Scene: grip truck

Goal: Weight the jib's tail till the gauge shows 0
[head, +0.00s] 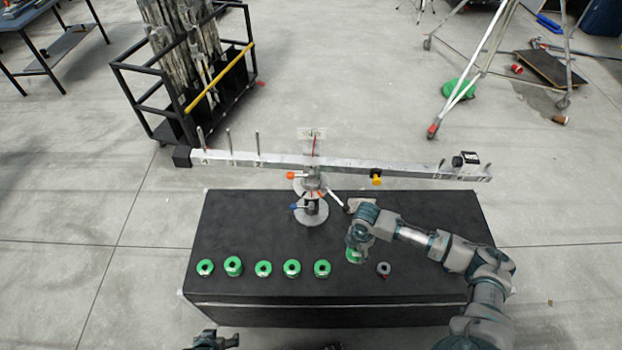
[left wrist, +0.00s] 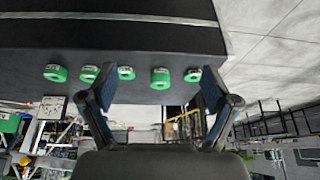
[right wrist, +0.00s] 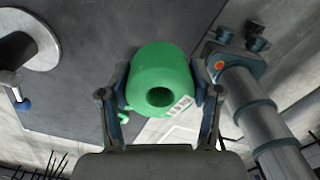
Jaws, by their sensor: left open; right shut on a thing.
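The jib (head: 350,168) is a long pale beam on a central stand (head: 311,207), sloping down to the right. Upright pegs rise on its left part; a black block (head: 182,157) caps that end. A black item (head: 465,158) sits near the right end. The gauge (head: 311,133) is behind the pivot, its reading too small to tell. My right gripper (head: 357,246) is shut on a green weight (right wrist: 160,82) with a central hole, above the black table (head: 255,218). My left gripper (left wrist: 158,88) is open and empty, at the table's front edge.
Several green weights (head: 263,269) stand in a row along the table's front. A small grey weight (head: 383,268) stands right of the held one. A black rack (head: 205,95) is behind left; a tripod (head: 480,75) is behind right. The table's left back is clear.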

